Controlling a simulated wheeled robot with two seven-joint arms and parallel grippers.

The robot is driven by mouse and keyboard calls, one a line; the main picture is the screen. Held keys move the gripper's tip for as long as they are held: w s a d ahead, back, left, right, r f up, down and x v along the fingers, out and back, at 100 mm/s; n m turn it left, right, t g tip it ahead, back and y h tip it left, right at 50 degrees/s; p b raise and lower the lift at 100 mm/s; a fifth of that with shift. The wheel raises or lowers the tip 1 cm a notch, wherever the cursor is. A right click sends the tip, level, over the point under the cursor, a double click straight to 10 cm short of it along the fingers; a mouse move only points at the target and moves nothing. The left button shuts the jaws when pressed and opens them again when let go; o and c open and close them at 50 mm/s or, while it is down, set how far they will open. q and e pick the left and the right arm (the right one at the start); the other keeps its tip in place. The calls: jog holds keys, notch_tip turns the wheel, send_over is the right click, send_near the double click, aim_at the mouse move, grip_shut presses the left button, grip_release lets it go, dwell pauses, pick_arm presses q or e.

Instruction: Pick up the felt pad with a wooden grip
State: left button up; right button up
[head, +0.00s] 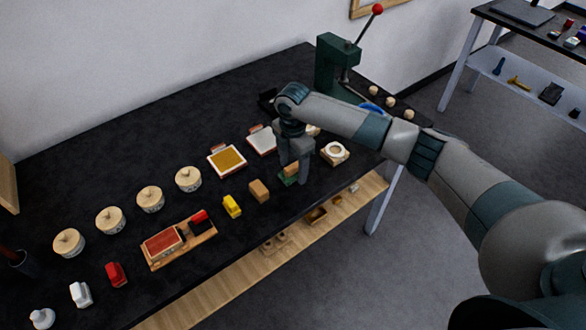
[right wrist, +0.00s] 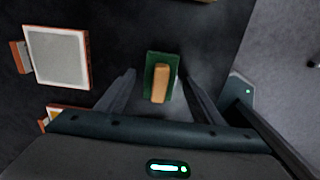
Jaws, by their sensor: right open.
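The felt pad with a wooden grip (head: 289,176) lies on the black table, green below with a tan wooden block on top. In the right wrist view the felt pad (right wrist: 149,76) sits beyond and between the fingers, its wooden grip lengthwise. My right gripper (head: 295,178) points down over the pad, open, with its fingers hiding part of it in the head view. In the right wrist view the right gripper (right wrist: 158,88) has one finger on each side of the pad, and I cannot tell whether they touch it. My left gripper is not in view.
A plain wooden block (head: 259,191) and a yellow object (head: 232,206) stand left of the pad. A white dish on a wooden base (head: 334,153) is to its right. Framed trays (head: 227,161) lie behind. A green press (head: 338,68) stands at the back.

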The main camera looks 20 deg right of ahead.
aim_at(294, 165)
dwell(0.4)
jog(key=c, duration=1.2)
jog(key=shift+r+b, duration=0.35)
jog(key=r+b, duration=0.1)
jog(key=r, duration=0.2)
jog(key=shift+d+r+b, duration=0.15)
jog(key=shift+d+b, duration=0.05)
jog(key=shift+b, duration=0.2)
jog(key=s+d+r+b, duration=0.1)
jog(key=s+d+r, duration=0.1)
jog(key=d, duration=0.1)
jog(key=s+d+r+b, duration=0.1)
jog(key=s+d+r, duration=0.1)
jog(key=d, duration=0.1)
jog(key=s+d+r+b, duration=0.1)
jog(key=s+d+r, duration=0.1)
jog(key=d+r, duration=0.1)
jog(key=shift+d, duration=0.3)
